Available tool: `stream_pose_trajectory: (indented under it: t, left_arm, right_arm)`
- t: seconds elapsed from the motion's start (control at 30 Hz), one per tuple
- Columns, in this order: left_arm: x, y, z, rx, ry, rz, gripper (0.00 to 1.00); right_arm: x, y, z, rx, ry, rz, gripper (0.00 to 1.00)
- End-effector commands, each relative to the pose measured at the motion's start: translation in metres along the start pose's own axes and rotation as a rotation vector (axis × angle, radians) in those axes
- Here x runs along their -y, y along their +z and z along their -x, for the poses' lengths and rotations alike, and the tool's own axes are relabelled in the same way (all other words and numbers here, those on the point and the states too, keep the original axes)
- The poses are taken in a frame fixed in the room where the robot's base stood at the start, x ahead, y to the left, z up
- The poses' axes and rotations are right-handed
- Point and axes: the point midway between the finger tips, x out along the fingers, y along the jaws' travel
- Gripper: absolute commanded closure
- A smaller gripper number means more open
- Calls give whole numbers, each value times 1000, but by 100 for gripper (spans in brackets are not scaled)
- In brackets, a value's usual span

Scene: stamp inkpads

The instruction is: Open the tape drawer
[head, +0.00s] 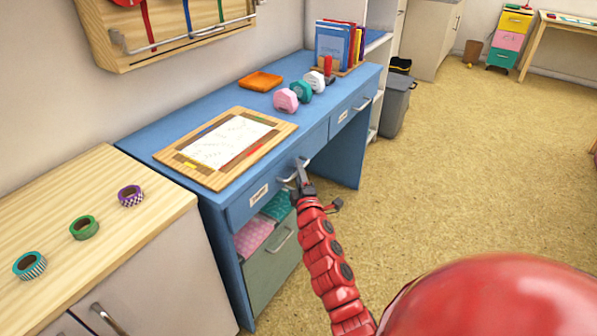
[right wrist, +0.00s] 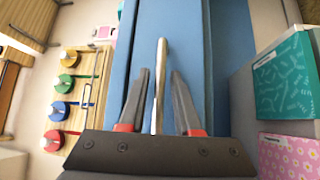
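The blue desk (head: 150,137) has two front drawers. The left drawer (head: 240,207) carries a small label (head: 259,194) that I cannot read and looks shut, with its front in line with the desk. My right gripper (head: 300,172) is at the metal handle (head: 306,162) of this left drawer. In the right wrist view my right gripper (right wrist: 160,90) has its two fingers apart, with the handle (right wrist: 159,80) standing between them and gaps visible on both sides. The right drawer (head: 347,117), also labelled, looks shut. My left gripper is out of view.
A wooden board with paper (head: 272,127), stamps (head: 286,100) and an orange tray (head: 260,81) lie on the desk. Below the left drawer is a grey-green drawer (head: 277,272) with patterned boxes. Tape rolls (head: 84,227) sit on the wooden cabinet. The floor at right is clear.

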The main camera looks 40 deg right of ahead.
Motion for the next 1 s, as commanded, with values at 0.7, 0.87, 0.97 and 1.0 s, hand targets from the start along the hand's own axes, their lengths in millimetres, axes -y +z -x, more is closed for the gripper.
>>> stream_pose_trajectory:
  t: [0.7,0.87,0.97,1.0]
  left_arm:
    - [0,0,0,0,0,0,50]
    - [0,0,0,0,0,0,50]
    - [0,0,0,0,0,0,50]
    - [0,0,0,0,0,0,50]
  right_arm:
    - [0,0,0,1,-1,0,100]
    - [1,0,0,1,-1,0,100]
    - [1,0,0,1,-1,0,100]
    - [1,0,0,1,-1,0,100]
